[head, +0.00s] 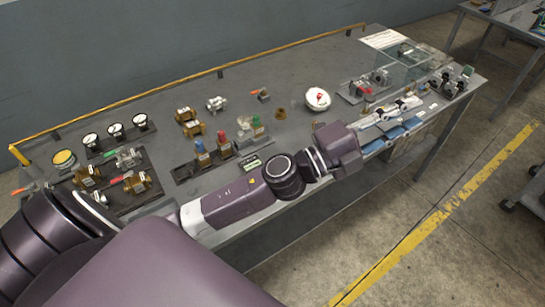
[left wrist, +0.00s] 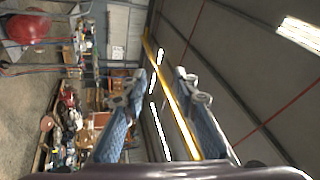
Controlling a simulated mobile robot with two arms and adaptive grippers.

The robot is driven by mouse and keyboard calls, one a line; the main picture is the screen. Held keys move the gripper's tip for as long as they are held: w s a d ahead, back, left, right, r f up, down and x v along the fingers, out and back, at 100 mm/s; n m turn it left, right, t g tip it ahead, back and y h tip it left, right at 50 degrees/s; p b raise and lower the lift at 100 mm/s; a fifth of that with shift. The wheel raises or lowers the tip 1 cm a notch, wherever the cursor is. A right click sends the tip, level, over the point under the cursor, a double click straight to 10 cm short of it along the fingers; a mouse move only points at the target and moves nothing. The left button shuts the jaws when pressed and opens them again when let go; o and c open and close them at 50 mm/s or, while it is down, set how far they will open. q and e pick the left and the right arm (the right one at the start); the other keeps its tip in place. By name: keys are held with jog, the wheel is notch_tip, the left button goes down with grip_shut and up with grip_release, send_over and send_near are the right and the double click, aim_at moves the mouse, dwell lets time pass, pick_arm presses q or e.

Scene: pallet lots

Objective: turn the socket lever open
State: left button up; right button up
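I cannot tell for certain which part is the socket lever. Small fixtures on a board (head: 349,97) stand at the right of the workbench, one with a red part (head: 367,92). Brass valves with red-orange handles (head: 115,181) sit on a dark board at the left. My left gripper (head: 424,110) is over the bench's right front part, below those fixtures in the picture. In the left wrist view its two blue-padded fingers (left wrist: 160,76) are apart with nothing between them. The wrist view does not show the bench top near the fingers. My right gripper is not in view.
The grey workbench (head: 300,70) has a yellow rail (head: 220,73) along its back. Gauges (head: 115,130), coloured bottle-like parts (head: 222,144) and a white dial (head: 317,98) stand on it. A clear panel (head: 405,65) stands at the right. A yellow floor line (head: 440,215) runs in front.

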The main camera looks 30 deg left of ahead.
pick_arm(q)
jog(key=s+d+f+m+g+h, duration=0.2)
jog(key=s+d+m+g+h, duration=0.15)
jog(key=d+m+g, duration=0.4)
jog(key=s+a+f+m+g+y, duration=0.1)
jog(key=a+f+m+g+y, duration=0.4)
jog(key=f+m+g, duration=0.45)
jog(key=w+a+f+m+t+y, duration=0.1)
jog(key=w+a+f+m+y, duration=0.1)
jog(key=a+f+y, duration=0.55)
jog(key=a+y, duration=0.1)
jog(key=a, duration=0.6)
jog(key=a+n+g+y, duration=0.1)
jog(key=a+y, duration=0.1)
jog(key=a, duration=0.6)
jog(key=s+a+y, duration=0.1)
jog(key=a, duration=0.7)
jog(key=shift+a+f+n+y, duration=0.2)
jog(key=shift+f+n+y, duration=0.1)
jog(key=shift+n, duration=0.1)
notch_tip(320, 180, down, 7)
jog(key=shift+r+p, duration=0.2)
jog(key=shift+p, duration=1.05)
jog(key=shift+f, duration=0.45)
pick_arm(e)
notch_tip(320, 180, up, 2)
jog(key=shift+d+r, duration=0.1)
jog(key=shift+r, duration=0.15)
